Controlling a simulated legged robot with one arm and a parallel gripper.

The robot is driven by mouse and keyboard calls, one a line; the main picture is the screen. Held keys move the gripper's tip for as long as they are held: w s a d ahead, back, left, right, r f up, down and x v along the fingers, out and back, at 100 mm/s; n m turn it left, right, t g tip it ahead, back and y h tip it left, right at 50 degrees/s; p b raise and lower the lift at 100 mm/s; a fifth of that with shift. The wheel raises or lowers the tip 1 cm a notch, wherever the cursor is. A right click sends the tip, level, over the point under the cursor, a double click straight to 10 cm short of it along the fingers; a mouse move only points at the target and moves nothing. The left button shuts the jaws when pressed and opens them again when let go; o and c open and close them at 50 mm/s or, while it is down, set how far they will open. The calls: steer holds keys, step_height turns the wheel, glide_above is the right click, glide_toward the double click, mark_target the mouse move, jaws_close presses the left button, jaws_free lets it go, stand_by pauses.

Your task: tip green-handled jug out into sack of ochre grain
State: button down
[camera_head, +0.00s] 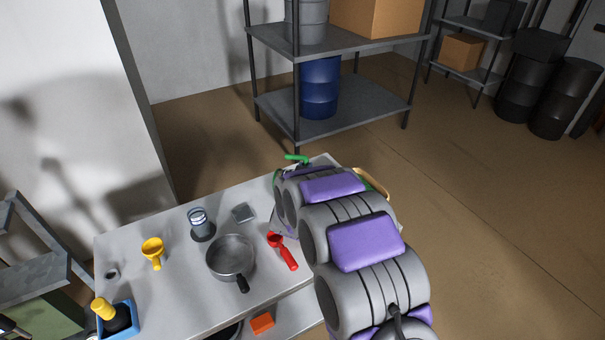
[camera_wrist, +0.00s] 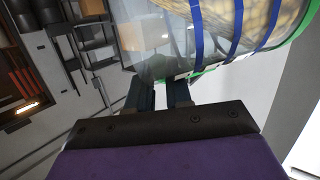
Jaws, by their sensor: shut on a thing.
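In the wrist view, my gripper (camera_wrist: 160,88) is shut at the lower edge of a clear jug (camera_wrist: 160,35) with blue bands and green edging. The jug looks strongly tilted in that view. Ochre grain (camera_wrist: 268,18) shows in or behind the clear wall; I cannot tell which. In the head view, a green handle part (camera_head: 296,158) shows beyond my arm, at the far end of the table. A tan curved edge (camera_head: 374,182) shows right of my arm; it may be the sack's rim. My arm hides my gripper and most of the jug there.
A metal shelf (camera_head: 345,108) stands beyond. Brown floor is clear at right.

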steer(key=shift+d+f+b, duration=0.15)
steer(key=shift+f+b, duration=0.05)
steer(key=shift+b, duration=0.3)
steer(key=shift+s+d+m+b, duration=0.1)
steer(key=shift+d+m+b, duration=0.25)
steer(key=shift+b, duration=0.45)
steer(key=d+m+b, duration=0.1)
steer(key=b, duration=0.2)
steer(key=shift+s+f+y, duration=0.1)
steer(key=shift+y, duration=0.2)
steer(key=s+d+f+m+t+y+b, duration=0.1)
steer(key=d+f+m+t+b, duration=0.1)
steer(key=d+m+b, duration=0.3)
steer(key=shift+d+m, duration=0.3)
steer(key=shift+m, duration=0.75)
steer(key=shift+s, duration=0.1)
stand_by(1.5)
